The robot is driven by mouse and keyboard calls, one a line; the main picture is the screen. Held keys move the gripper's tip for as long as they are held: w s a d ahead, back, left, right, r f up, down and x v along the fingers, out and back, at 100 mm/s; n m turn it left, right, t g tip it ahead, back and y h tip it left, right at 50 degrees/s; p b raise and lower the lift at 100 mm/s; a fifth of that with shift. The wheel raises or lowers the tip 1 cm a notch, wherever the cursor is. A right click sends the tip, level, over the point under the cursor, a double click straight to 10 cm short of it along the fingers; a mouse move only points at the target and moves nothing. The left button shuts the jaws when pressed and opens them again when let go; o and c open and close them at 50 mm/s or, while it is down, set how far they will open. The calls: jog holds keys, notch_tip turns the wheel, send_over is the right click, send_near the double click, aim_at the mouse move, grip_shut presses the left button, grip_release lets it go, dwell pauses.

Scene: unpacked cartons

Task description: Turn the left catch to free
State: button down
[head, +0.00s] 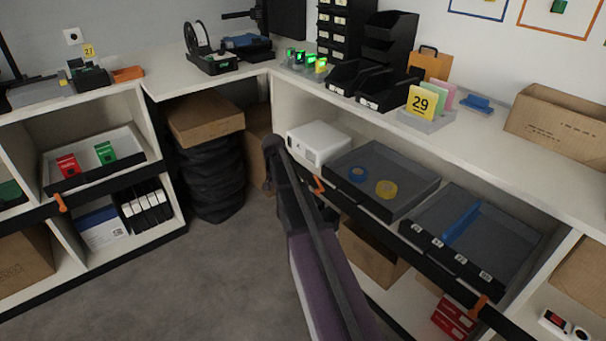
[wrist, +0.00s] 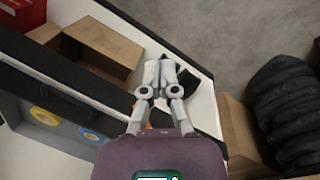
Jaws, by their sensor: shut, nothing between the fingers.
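The left catch (head: 318,185) is a small orange piece at the left end of the black bar (head: 405,235) across the front of the right shelf. It sits at a slant just right of my arm in the head view. A bit of orange shows beside my gripper's body in the wrist view, mostly hidden. My gripper (wrist: 162,66) is shut and empty in the wrist view, its grey fingertips together in front of the lower shelf. I cannot make out the fingertips in the head view or tell whether they touch anything. A second orange catch (head: 479,305) is at the bar's right end.
Behind the bar are a white box (head: 319,142), a grey tray (head: 395,168) with blue and yellow tape rolls, and another tray (head: 515,240). An open carton (wrist: 100,48) stands on the lower shelf. Black tyre-like bags (head: 212,178) stand in the corner. The floor at left is clear.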

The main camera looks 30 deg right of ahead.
jog(key=s+a+n+t, duration=0.2)
jog(key=s+a+n, duration=0.7)
jog(key=s+a, duration=0.9)
jog(key=shift+s+a+y, duration=0.15)
jog(key=shift+s+y, duration=0.15)
jog(key=shift+s, duration=0.25)
jog(key=c, duration=0.7)
grip_release()
jog(key=shift+f, duration=0.1)
jog(key=shift+o, duration=0.5)
